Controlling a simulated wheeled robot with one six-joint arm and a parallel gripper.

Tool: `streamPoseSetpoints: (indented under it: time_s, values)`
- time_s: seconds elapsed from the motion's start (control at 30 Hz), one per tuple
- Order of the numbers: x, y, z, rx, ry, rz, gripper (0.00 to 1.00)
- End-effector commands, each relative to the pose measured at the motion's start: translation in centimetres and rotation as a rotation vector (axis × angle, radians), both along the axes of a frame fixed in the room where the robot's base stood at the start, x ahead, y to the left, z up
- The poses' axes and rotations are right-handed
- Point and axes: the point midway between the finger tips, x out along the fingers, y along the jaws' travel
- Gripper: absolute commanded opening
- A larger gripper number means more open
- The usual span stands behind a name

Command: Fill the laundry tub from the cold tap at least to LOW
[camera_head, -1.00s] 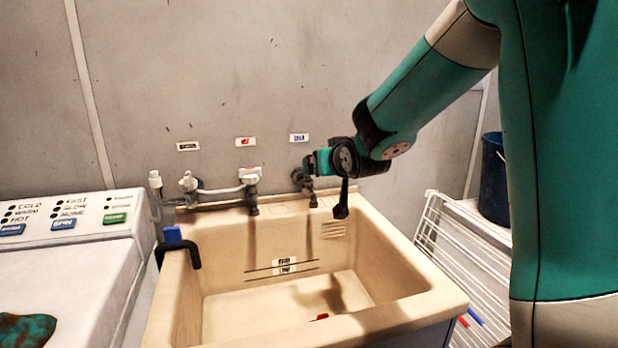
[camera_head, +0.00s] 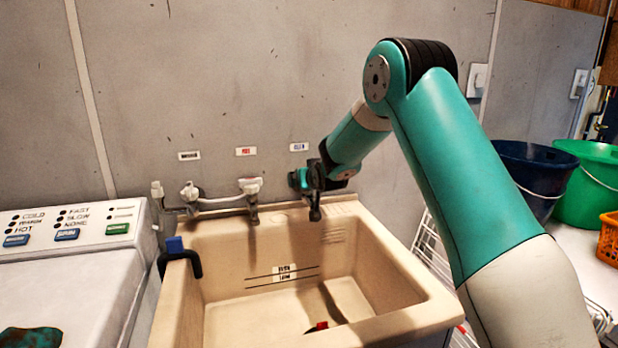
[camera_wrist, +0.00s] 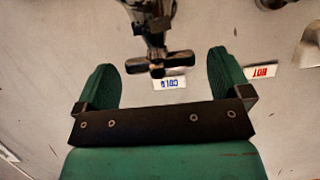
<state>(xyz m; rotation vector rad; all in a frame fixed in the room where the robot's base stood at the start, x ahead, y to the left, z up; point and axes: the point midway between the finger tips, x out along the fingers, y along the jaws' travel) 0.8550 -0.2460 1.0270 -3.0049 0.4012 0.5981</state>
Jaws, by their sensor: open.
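The beige laundry tub (camera_head: 408,285) stands against the wall, with level lines and a label (camera_head: 284,272) on its back inner wall. No water shows in it. A small red and black thing (camera_head: 318,327) lies at its bottom. My gripper (camera_head: 302,180) is at the cold tap, under the blue-lettered label (camera_head: 299,147), and hides most of it. In the wrist view my gripper (camera_wrist: 165,80) is open, and the dark cross handle of the cold tap (camera_wrist: 158,64) sits at the mouth between its green fingers. The COLD label (camera_wrist: 170,83) shows beyond. I cannot tell whether the fingers touch the handle.
The hot tap (camera_head: 250,187) is left of my gripper, under a red label. A white tap and hose (camera_head: 190,193) are farther left. A black hook-shaped pipe (camera_head: 180,263) hangs on the tub's left rim. A washing machine (camera_head: 90,270) stands left; buckets (camera_head: 590,185) stand right.

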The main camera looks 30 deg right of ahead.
Motion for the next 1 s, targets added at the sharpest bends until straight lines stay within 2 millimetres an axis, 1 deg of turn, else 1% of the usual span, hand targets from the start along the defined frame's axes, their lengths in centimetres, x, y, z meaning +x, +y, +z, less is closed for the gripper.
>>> streamPoseSetpoints:
  time_s: [0.2,0.37,0.4,0.43,0.77,1.0]
  values:
    - [0.01,-0.01,-0.02,0.0,0.0,0.0,0.96]
    - [0.01,-0.01,0.0,0.0,0.0,0.0,0.59]
    - [0.0,-0.01,0.0,0.0,0.0,0.0,0.5]
    - [0.0,-0.01,0.0,0.0,0.0,0.0,0.46]
    - [-0.06,-0.24,-0.07,0.0,-0.001,0.035,0.47]
    - [-0.11,-0.64,-0.24,-0.001,-0.003,0.17,0.47]
